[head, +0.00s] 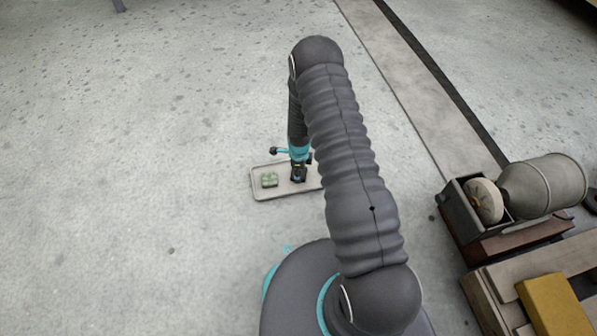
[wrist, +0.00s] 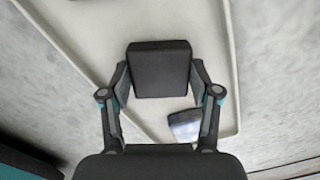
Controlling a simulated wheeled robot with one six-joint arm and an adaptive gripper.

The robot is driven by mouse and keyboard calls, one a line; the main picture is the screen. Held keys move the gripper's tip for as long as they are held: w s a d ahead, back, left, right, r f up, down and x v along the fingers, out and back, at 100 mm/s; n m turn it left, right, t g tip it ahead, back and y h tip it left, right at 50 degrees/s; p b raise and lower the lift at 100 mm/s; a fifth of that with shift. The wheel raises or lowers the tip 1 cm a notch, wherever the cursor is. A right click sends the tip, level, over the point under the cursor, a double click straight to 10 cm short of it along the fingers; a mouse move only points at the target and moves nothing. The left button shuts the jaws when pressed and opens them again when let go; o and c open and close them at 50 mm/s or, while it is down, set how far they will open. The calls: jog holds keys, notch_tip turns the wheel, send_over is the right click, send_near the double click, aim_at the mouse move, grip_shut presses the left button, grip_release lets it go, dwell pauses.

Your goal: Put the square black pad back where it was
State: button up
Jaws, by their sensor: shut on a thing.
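The square black pad (wrist: 160,68) is between the two fingers of my gripper (wrist: 159,82) in the wrist view, gripped at its sides. My gripper (head: 299,178) is shut on the pad and points down at the light grey tray (head: 285,192) in the head view. The tray's pale surface (wrist: 90,40) lies behind the pad in the wrist view. I cannot tell whether the pad touches the tray. In the head view the pad is hard to make out against the dark gripper.
A dark, shiny piece (wrist: 186,126) lies on the tray near the right finger. A grey cylinder machine (head: 543,186) and a yellow block (head: 555,305) stand at the right. The floor left of the tray is clear.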

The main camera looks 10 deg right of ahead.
jog(key=shift+f, duration=0.1)
jog(key=o, duration=1.2)
